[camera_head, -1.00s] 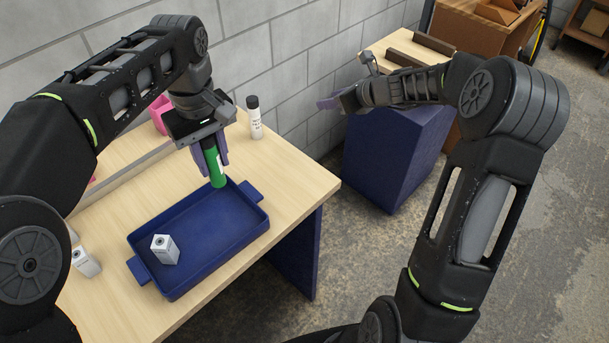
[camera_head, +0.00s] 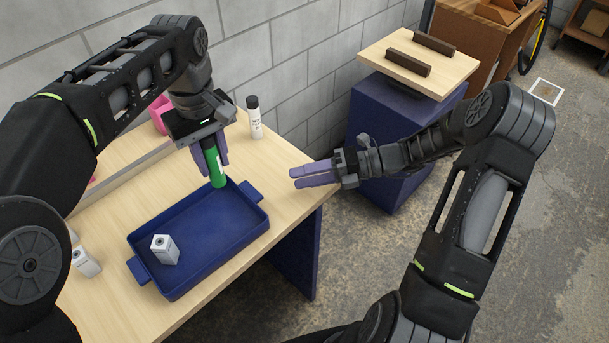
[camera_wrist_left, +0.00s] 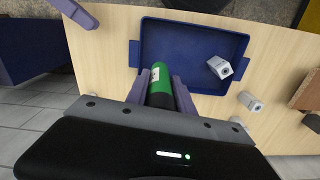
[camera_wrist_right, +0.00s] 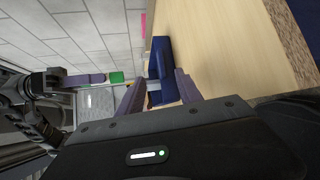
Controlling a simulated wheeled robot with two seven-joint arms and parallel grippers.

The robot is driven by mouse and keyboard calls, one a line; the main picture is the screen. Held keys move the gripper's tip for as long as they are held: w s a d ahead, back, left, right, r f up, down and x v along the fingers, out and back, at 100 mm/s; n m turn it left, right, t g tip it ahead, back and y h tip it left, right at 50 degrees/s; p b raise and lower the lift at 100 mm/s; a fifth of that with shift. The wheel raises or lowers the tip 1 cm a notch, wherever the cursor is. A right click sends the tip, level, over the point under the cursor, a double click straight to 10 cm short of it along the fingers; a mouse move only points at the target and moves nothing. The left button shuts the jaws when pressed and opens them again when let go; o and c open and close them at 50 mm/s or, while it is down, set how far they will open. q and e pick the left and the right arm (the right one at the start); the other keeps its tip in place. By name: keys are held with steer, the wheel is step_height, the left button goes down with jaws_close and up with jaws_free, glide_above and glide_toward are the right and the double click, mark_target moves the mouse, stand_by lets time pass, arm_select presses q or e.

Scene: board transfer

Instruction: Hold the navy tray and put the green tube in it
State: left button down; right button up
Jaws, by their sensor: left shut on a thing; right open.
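The navy tray (camera_head: 205,235) lies on the wooden table, with a small white box (camera_head: 164,250) in its near left part. My left gripper (camera_head: 213,160) is shut on the green tube (camera_head: 217,172) and holds it upright over the tray's far edge. The left wrist view shows the tube (camera_wrist_left: 160,88) between the fingers, in front of the tray (camera_wrist_left: 190,40). My right gripper (camera_head: 313,175) is open and empty by the table's right edge, apart from the tray. In the right wrist view the tray (camera_wrist_right: 160,60) appears beyond its fingers.
A white bottle with a black cap (camera_head: 255,120) stands behind the tray. Another small white box (camera_head: 86,262) is left of the tray. A pink thing (camera_head: 160,113) stands at the wall. A navy stand (camera_head: 395,130) bears a board with two dark bars (camera_head: 434,45).

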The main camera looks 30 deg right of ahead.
steer(key=shift+a, duration=0.15)
steer(key=x, duration=1.1)
steer(key=shift+w+a+f, duration=0.1)
steer(key=shift+w+a, duration=0.15)
steer(key=shift+a, duration=0.05)
jaws_close()
stand_by(0.5)
